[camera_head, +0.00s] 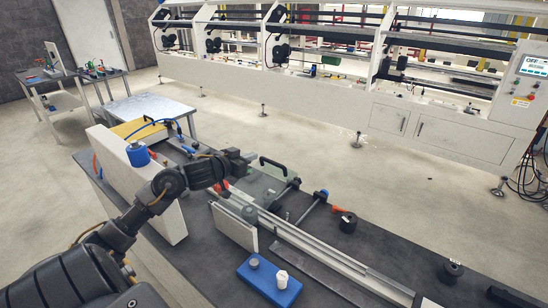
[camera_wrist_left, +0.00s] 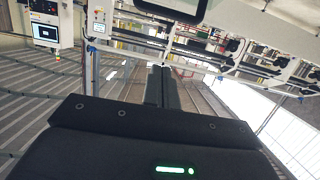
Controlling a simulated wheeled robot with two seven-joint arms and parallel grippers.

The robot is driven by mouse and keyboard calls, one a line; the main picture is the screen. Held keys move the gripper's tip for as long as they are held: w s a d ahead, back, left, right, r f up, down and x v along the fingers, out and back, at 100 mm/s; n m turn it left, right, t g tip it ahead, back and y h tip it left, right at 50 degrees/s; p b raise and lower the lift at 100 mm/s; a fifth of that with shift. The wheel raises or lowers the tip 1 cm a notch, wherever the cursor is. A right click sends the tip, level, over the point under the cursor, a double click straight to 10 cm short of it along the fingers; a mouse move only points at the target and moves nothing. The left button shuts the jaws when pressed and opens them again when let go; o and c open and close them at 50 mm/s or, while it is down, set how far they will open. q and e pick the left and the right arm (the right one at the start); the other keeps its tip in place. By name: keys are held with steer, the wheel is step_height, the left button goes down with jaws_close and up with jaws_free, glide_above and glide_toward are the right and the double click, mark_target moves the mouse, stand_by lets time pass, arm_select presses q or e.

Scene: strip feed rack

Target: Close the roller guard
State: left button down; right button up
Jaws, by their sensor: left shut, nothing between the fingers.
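The roller guard (camera_head: 262,184) appears as a clear, greenish panel over the strip track in the head view. A black bar handle (camera_head: 274,166) shows at its far edge. The panel's exact tilt is hard to tell. My left gripper (camera_head: 248,158) is just left of the handle, above the bench, and appears apart from it. Its two dark fingers show side by side, shut and empty, in the left wrist view (camera_wrist_left: 162,88). My right gripper is in neither view.
A metal rail (camera_head: 320,246) runs along the dark bench (camera_head: 385,238). A blue block (camera_head: 262,284) with two knobs, a white upright plate (camera_head: 234,226) and black cylinders (camera_head: 346,222) stand nearby. A tall pale panel (camera_head: 112,152) is beside my left arm. A large white machine stands behind.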

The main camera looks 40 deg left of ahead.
arm_select(q)
steer(key=p+x, duration=0.1)
steer(key=x, duration=0.2)
steer(key=f+p+x, duration=0.1)
steer(key=x, duration=0.2)
steer(key=f+p+x, duration=0.1)
steer(key=p+x, duration=0.1)
steer(key=x, duration=0.1)
steer(key=shift+f, duration=0.8)
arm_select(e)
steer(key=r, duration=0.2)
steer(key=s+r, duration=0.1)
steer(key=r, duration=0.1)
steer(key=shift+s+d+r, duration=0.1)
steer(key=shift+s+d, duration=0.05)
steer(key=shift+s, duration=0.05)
